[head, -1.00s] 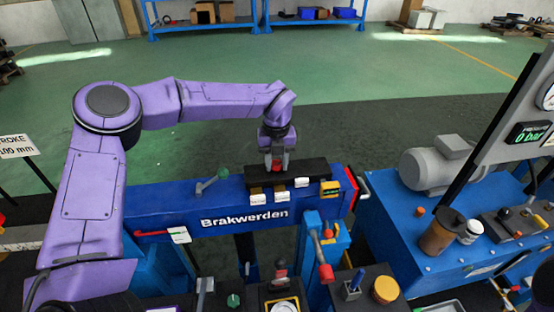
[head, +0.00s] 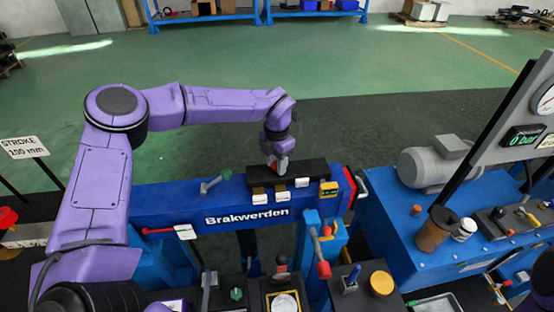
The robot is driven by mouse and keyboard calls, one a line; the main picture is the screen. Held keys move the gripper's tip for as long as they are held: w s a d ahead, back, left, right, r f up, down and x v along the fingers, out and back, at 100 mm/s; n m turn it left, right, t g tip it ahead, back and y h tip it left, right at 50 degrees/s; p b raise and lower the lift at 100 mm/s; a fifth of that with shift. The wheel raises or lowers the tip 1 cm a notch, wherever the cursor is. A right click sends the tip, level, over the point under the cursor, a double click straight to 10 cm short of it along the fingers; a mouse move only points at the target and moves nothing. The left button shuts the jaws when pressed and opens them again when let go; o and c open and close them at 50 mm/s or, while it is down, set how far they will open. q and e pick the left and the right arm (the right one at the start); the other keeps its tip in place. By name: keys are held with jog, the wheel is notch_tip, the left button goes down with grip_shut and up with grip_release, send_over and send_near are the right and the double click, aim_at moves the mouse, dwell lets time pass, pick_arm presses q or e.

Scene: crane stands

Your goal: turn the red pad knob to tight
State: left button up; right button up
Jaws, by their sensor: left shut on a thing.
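The red pad knob (head: 280,168) stands on a long black block on top of the blue beam marked "Brakwerden" (head: 190,223). Only a little red shows between and beside the jaws. My left gripper (head: 278,169) reaches down onto it from above, shut on the knob. The gripper hides most of the knob, so I cannot read its turn position. White tags (head: 281,197) hang on the front of the black block (head: 316,170). My right gripper is not in view.
A red-handled lever (head: 320,255) rises in front. A grey motor (head: 432,165) and gauge panel are at right.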

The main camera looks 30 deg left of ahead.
aim_at(276, 164)
pick_arm(q)
jog(key=shift+w+r+m+p, duration=0.15)
jog(key=shift+m+p, duration=0.2)
jog(key=shift+m, duration=0.75)
jog(key=o, duration=1)
jog(key=shift+o, duration=0.2)
jog(key=shift+r, duration=0.15)
notch_tip(276, 164, up, 10)
jog(key=b, duration=0.2)
jog(key=shift+b, duration=0.35)
